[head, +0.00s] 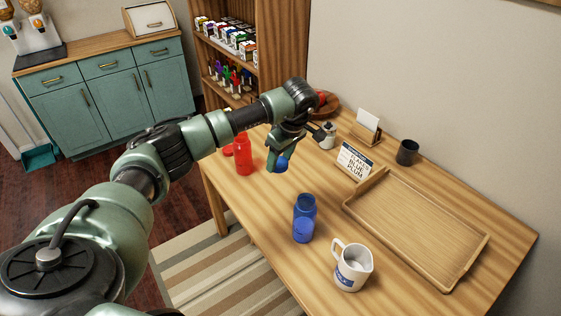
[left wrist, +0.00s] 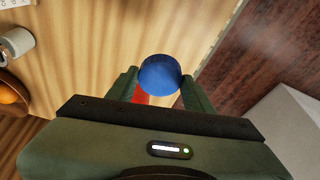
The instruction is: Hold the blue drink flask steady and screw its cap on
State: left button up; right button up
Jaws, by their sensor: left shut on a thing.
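The blue drink flask (head: 303,220) stands upright on the wooden table near its front edge, with no gripper on it. My left gripper (head: 278,160) is shut on a blue cap (head: 282,164) and holds it above the table, behind and left of the flask. In the left wrist view the blue cap (left wrist: 160,72) sits between the two fingers. My right gripper is in neither view.
A red flask (head: 244,155) and a red cap (head: 227,151) are on the table's left part. A white jug (head: 351,267) stands close right of the blue flask. A wooden tray (head: 465,270), a sign (head: 354,162) and a dark cup (head: 407,152) are farther right.

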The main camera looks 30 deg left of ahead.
pick_arm(q)
jog(key=shift+r, duration=0.4)
jog(key=shift+d+r, duration=0.1)
jog(key=shift+d, duration=0.15)
jog(key=s+d+r+m+t+h, duration=0.1)
jog(key=s+d+r+m, duration=0.3)
jog(key=s+d+m, duration=0.3)
jog(key=s+d+r+m+t+h, duration=0.1)
jog(key=s+d+r+m+h, duration=0.1)
jog(key=s+d+r+m, duration=0.2)
jog(key=s+d+m, duration=0.3)
jog(key=d+m, duration=0.2)
jog(key=d, duration=0.2)
jog(key=shift+d+r+t, duration=0.15)
jog(key=shift+r+t, duration=0.05)
jog(key=shift+t, duration=0.1)
jog(key=shift+w, duration=0.1)
